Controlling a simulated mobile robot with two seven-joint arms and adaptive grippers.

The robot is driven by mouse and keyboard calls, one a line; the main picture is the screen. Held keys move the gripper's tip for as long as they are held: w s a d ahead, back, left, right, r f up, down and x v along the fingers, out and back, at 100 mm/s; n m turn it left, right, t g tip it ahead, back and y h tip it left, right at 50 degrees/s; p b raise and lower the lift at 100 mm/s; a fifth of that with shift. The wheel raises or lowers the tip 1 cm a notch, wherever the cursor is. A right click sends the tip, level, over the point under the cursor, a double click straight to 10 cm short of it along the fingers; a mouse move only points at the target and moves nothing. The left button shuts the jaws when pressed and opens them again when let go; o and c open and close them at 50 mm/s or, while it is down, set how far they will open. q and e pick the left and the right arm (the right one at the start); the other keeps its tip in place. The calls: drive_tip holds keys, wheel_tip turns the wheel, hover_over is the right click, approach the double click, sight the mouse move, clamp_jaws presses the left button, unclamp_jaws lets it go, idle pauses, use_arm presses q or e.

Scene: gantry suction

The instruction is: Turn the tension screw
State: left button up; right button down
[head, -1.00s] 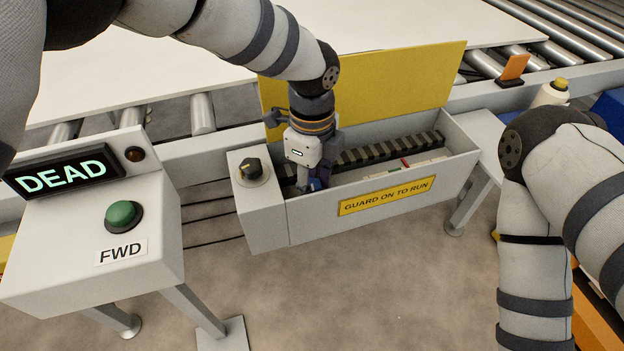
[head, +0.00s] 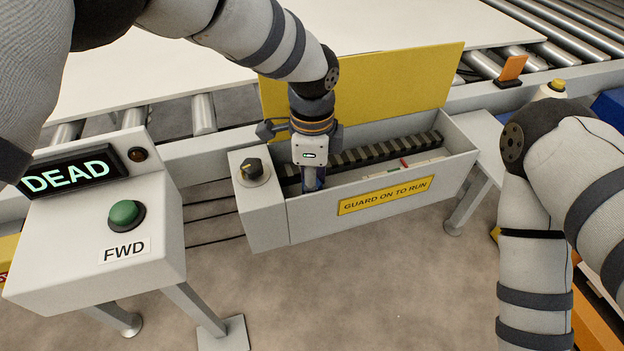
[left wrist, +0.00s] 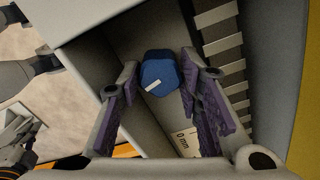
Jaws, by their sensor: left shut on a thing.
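The tension screw's blue knob (left wrist: 158,72), with a white index mark on its top, sits inside the open grey guard box (head: 268,222). My left gripper (head: 313,182) points down into the left end of that box. In the left wrist view the purple-padded fingers of this gripper (left wrist: 158,82) are on both sides of the knob, shut on it. A scale plate (left wrist: 186,142) marked "0 mm" lies beside the knob, partly hidden by a finger. In the head view the gripper mostly hides the knob. My right arm is at the right, its gripper out of view.
The yellow guard lid (head: 400,85) stands open behind the box. A black selector knob (head: 253,169) is just left of my left gripper. The control stand, with its green FWD button (head: 125,213) and display reading DEAD (head: 66,176), is at the left. A toothed belt (head: 385,148) runs along the box.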

use_arm(q)
drive_tip(key=o, duration=1.1)
use_arm(e)
drive_tip(key=shift+w, duration=0.1)
use_arm(q)
drive_tip(key=shift+o, duration=0.2)
drive_tip(key=shift+f, duration=0.1)
